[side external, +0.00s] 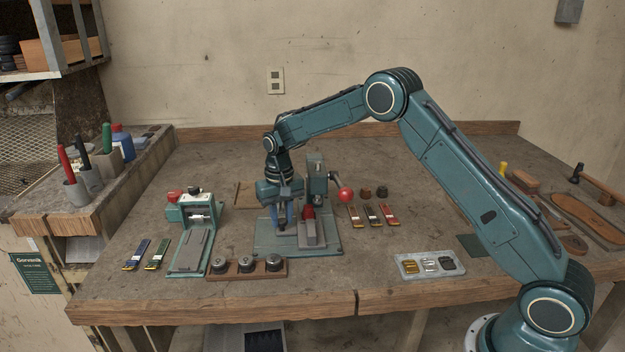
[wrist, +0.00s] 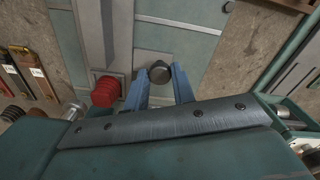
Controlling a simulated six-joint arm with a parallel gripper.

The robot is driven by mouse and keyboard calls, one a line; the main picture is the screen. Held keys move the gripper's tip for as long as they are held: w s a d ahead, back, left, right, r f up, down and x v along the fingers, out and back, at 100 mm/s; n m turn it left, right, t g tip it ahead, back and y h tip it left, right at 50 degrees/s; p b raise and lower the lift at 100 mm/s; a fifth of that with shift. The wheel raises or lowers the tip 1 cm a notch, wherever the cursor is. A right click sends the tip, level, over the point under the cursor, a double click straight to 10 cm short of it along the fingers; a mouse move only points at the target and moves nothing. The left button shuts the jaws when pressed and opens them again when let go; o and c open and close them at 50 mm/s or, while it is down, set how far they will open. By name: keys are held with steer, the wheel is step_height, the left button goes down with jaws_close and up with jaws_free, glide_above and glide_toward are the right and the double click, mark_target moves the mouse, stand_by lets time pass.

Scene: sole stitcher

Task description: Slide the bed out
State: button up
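The stitcher (side external: 316,185) stands mid-table on a teal base plate (side external: 325,243), with a post and a red-ball lever (side external: 346,194). Its grey bed (side external: 312,236) lies low at the front, with a red part (side external: 309,212) behind it. The red part also shows in the wrist view (wrist: 105,91), beside a long grey strip that looks like the bed (wrist: 91,28). My gripper (side external: 281,222) points down over the plate, left of the bed. In the wrist view, its blue fingers (wrist: 160,80) stand apart on either side of a dark round knob (wrist: 159,71). Whether they touch it is unclear.
A second teal machine (side external: 192,245) stands left. A wooden strip with dark round pieces (side external: 247,268) lies in front. Coloured strips (side external: 371,214) and a tray (side external: 430,264) lie right. Bare table separates the plate from the tray.

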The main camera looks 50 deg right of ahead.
jaws_close()
steer(key=shift+w+a, duration=3.25)
steer(key=shift+w, duration=0.1)
steer(key=o, duration=0.8)
jaws_free()
steer(key=shift+o, duration=0.2)
steer(key=shift+r, duration=0.1)
step_height(320, 180, up, 14)
steer(key=shift+s, duration=0.1)
